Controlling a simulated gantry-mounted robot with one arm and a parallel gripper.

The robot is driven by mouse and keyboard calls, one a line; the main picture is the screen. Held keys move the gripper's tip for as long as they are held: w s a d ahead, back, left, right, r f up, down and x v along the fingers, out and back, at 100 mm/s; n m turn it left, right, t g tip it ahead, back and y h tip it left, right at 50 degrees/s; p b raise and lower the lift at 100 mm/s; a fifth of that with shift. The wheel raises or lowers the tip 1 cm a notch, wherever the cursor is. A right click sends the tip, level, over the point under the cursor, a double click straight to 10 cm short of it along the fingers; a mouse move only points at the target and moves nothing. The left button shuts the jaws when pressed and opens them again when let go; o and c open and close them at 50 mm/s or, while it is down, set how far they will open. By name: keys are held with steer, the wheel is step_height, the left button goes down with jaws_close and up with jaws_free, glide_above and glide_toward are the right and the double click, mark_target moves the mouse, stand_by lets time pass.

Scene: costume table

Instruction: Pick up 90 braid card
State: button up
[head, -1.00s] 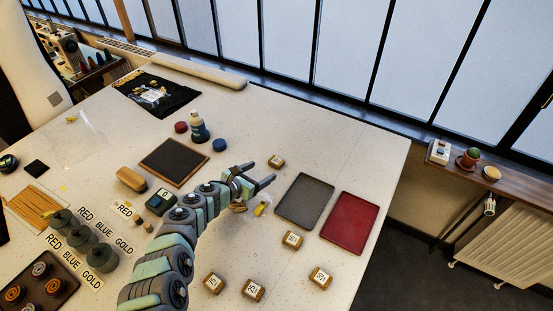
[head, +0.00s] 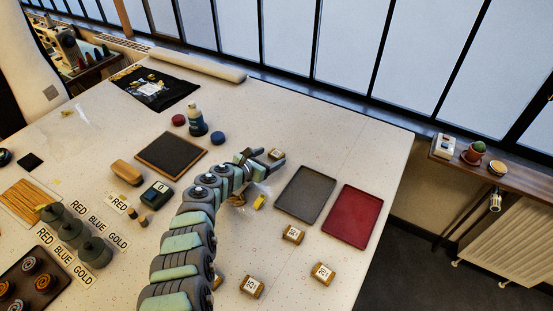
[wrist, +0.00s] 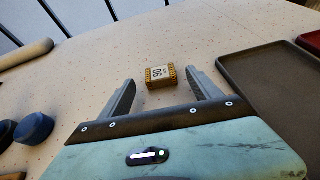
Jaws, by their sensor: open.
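The 90 braid card (wrist: 160,75) is a small block wound in golden-brown braid, with a pale label reading 90. It lies flat on the white table. In the wrist view it sits just beyond and between my fingertips, apart from both. In the head view the card (head: 276,154) shows at the tip of my gripper (head: 281,160), partly hidden by it. In the wrist view my gripper (wrist: 162,86) is open and empty.
A grey tray (head: 305,194) and a red tray (head: 346,216) lie right of my gripper. Other labelled braid cards (head: 293,234) sit nearer the front. The table beyond the card is clear.

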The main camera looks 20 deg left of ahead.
mark_target(276, 155)
steer(key=shift+w+d+f+b, duration=0.25)
steer(key=shift+w+f+b, duration=0.3)
steer(key=shift+w+b, duration=0.15)
steer(key=shift+w, duration=0.35)
steer(key=shift+c, duration=0.4)
steer(key=c, duration=1.3)
